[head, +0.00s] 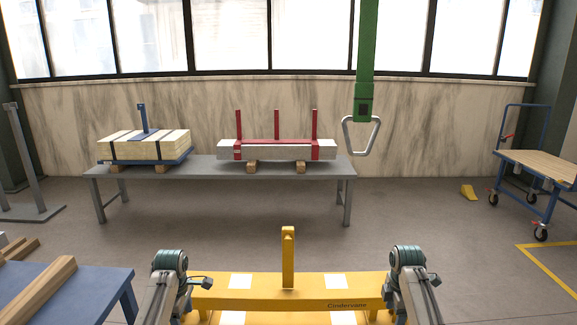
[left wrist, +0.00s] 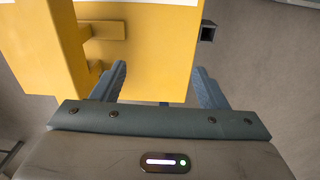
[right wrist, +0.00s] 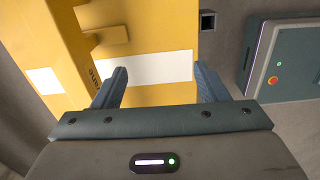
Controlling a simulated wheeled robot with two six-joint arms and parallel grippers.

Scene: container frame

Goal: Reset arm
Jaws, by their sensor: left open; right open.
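My left gripper (left wrist: 160,76) is open in the left wrist view. Yellow surface of the frame (left wrist: 150,55) shows between and beyond its fingers. My right gripper (right wrist: 160,76) is open in the right wrist view. The yellow frame (right wrist: 120,50) with a white patch lies behind its fingers. In the head view the yellow frame (head: 287,300) stands at bottom centre, marked "Cindervane", with an upright yellow post (head: 288,258). My two arms are at its left and right ends. I cannot tell whether either gripper touches it. Neither gripper visibly holds anything.
A grey table (head: 220,168) bears a strapped pale stack (head: 143,147) and a white bundle in a red frame (head: 277,149). A green column with a metal loop (head: 361,135) hangs at right. A blue trolley (head: 540,165) stands far right, a blue table (head: 90,285) lower left.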

